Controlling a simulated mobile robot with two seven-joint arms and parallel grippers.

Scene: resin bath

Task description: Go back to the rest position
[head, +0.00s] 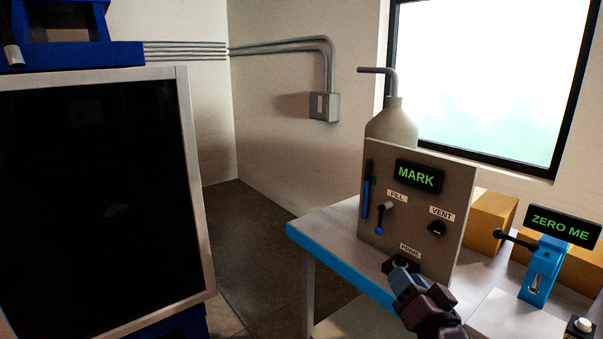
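My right gripper (408,285) is low in the head view, in front of the panel's lower edge, just under the PRIME label (410,249). A dark part by its tips is partly hidden, and I cannot tell whether they touch it. I cannot make out whether its fingers are open or shut. My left gripper is not in view. The grey panel (382,235) stands on the bench and carries a lit MARK display (419,176), a FILL lever (382,216) and a dark VENT knob (437,228).
The bench (334,235) has a blue front edge. A bottle (393,125) stands behind the panel. A blue stand (541,270) with a ZERO ME display (560,225) and cardboard boxes (489,215) are to the right. A large dark framed panel (95,200) fills the left. Bare floor (255,240) lies between.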

